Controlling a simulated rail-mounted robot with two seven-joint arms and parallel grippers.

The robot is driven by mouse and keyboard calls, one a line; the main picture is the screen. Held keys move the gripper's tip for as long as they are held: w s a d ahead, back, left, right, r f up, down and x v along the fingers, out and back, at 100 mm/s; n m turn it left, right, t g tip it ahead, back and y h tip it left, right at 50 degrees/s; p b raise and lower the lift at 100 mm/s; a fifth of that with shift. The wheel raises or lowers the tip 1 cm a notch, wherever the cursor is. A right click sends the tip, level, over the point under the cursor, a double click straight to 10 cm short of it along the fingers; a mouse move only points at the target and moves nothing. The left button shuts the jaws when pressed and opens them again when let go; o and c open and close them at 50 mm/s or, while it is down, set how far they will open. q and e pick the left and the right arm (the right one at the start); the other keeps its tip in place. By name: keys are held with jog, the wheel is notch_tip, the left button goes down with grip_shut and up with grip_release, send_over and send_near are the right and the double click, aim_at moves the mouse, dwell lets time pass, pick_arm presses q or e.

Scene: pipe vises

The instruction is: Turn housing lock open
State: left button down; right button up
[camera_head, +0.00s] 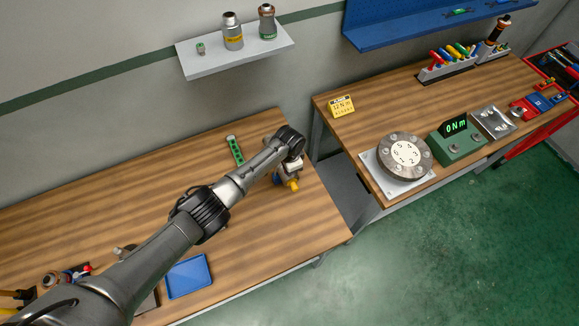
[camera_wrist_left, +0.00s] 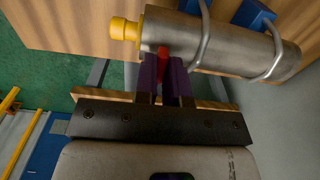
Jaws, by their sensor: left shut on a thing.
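The housing (camera_wrist_left: 230,45) is a silver metal cylinder with a yellow cap (camera_wrist_left: 124,29) at its left end in the left wrist view. Two metal straps (camera_wrist_left: 200,35) cross it, with blue vise parts (camera_wrist_left: 255,14) behind. A small red lock lever (camera_wrist_left: 162,60) shows at the housing's lower side near the cap. My left gripper (camera_wrist_left: 163,72) is shut on this lever, with one purple finger on each side. In the head view, my left arm hides most of the housing; its yellow end (camera_head: 292,184) shows below my wrist. My right gripper is not in view.
A green tool (camera_head: 235,150) lies left of the housing on the wooden bench (camera_head: 90,225). A blue tray (camera_head: 188,276) is near the front. A gap separates this bench from the right bench, which carries a numbered round fixture (camera_head: 405,154) and a torque display (camera_head: 456,126).

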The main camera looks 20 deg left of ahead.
pick_arm(q)
jog(key=c, duration=1.2)
grip_release()
jog(key=shift+r, duration=0.15)
jog(key=shift+r, duration=0.35)
notch_tip(320, 180, up, 13)
jog(key=shift+f, duration=0.1)
